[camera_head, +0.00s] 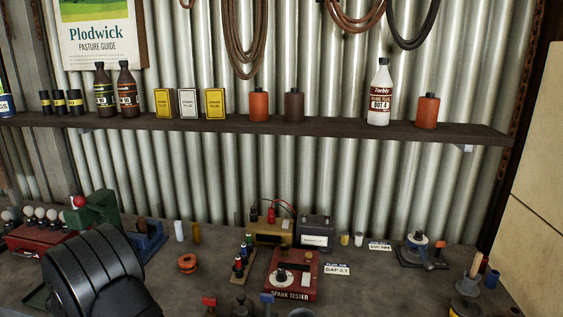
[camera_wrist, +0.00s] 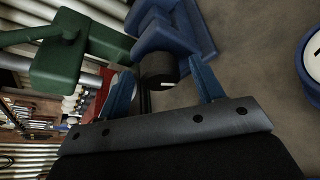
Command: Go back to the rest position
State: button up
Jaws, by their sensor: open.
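My gripper (camera_wrist: 160,72) shows in the wrist view with its two blue fingers spread apart. A dark cylindrical part (camera_wrist: 158,68) appears in line with the gap between the fingers, beside a blue fixture (camera_wrist: 190,25). I cannot tell how far it is from the fingertips, and nothing looks clamped. In the head view my black arm covers the lower left of the bench, and the gripper's fingers cannot be made out there.
A green machine (camera_head: 92,213) with a red knob and the blue fixture (camera_head: 150,240) stand close behind my arm. A red box (camera_head: 38,240) is left of them. A red spark tester (camera_head: 292,272) stands mid-bench. The shelf (camera_head: 330,127) with bottles runs above.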

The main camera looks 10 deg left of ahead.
jog(key=shift+m, duration=0.4)
jog(key=shift+y, duration=0.4)
